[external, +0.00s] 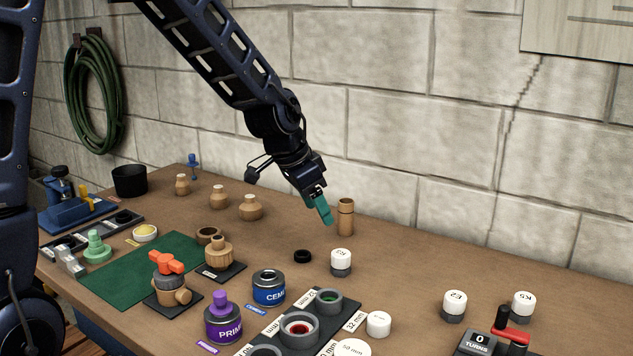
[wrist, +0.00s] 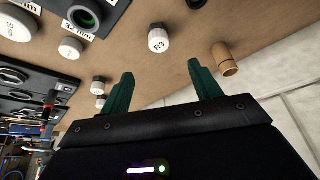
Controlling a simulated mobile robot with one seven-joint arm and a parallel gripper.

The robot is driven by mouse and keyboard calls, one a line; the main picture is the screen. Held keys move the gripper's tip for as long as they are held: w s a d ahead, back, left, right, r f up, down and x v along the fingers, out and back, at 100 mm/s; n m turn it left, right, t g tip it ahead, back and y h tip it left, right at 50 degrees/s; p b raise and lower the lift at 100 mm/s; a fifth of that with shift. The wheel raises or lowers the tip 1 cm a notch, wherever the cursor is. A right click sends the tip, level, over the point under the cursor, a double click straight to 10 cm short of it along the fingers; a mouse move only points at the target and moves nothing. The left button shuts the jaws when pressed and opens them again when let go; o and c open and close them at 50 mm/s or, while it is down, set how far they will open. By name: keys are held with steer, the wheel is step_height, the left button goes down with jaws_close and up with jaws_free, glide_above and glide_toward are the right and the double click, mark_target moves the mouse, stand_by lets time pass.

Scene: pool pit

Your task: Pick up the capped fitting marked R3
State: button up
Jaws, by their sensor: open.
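The capped fitting marked R3 (external: 341,262) stands upright on the brown bench, with a white cap over a grey lower part. It also shows in the wrist view (wrist: 158,41), apart from my fingers and beyond the gap between them. My gripper (external: 326,222), with teal fingers, is in the air above the bench, up and to the left of R3 in the external view. In the wrist view my gripper (wrist: 163,75) has its two fingers wide apart with nothing between them.
A tan wooden cylinder (external: 345,217) stands close behind R3, near the wall. A black ring (external: 303,256) lies left of R3. Similar white-capped fittings E2 (external: 454,305) and K5 (external: 522,305) stand to the right. A dark rack (external: 262,340) with grey sockets is in front.

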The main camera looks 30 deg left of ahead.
mark_target(341, 253)
steer(key=x, duration=0.8)
steer(key=shift+w+d+f, duration=0.25)
steer(key=shift+w, duration=0.2)
steer(key=shift+s+x, duration=0.15)
steer(key=shift+x, duration=0.8)
steer(key=shift+s+x, duration=0.1)
steer(key=shift+x, duration=1.7)
steer(key=c, duration=1.1)
